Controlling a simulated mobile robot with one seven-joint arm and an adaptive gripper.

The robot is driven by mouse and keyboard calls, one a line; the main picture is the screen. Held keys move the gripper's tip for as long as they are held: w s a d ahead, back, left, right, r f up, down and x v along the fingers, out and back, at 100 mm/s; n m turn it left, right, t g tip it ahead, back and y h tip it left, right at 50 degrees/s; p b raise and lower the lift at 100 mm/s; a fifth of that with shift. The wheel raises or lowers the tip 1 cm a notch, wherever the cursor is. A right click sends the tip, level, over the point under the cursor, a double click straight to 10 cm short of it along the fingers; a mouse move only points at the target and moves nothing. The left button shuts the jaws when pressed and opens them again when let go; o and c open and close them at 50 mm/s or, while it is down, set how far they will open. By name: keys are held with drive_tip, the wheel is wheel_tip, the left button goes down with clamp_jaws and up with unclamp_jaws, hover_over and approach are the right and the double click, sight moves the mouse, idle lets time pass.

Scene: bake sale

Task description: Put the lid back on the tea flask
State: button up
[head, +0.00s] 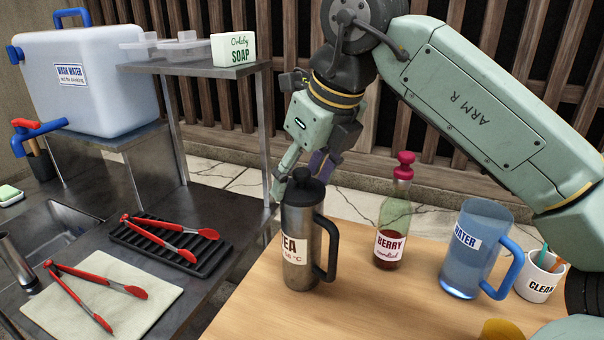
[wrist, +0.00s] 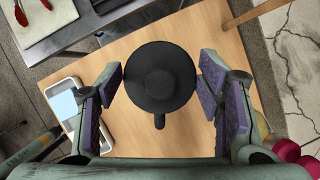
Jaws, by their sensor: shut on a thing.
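The tea flask (head: 299,245) is a steel cylinder with a black side handle and a TEA label. It stands upright on the wooden table in the head view. Its black round lid (head: 303,190) with a knob is at the flask's top. In the wrist view the lid (wrist: 160,78) fills the space between the purple finger pads. My gripper (head: 300,177) is at the flask's top, shut on the lid. The lid hides the flask's mouth from above. I see no clear gap between lid and flask, but cannot tell if it is fully seated.
A berry cordial bottle (head: 393,235), a blue-handled water jug (head: 474,250) and a white cup (head: 540,278) stand right of the flask. Tongs, a black rack (head: 160,255) and a pale board (head: 75,295) lie on the metal counter at left.

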drive_tip(key=o, duration=1.1)
drive_tip(key=shift+o, duration=0.2)
drive_tip(key=o, duration=0.4)
drive_tip(key=shift+r, duration=0.1)
drive_tip(key=shift+r+p, duration=2.8)
drive_tip(key=shift+r, duration=0.6)
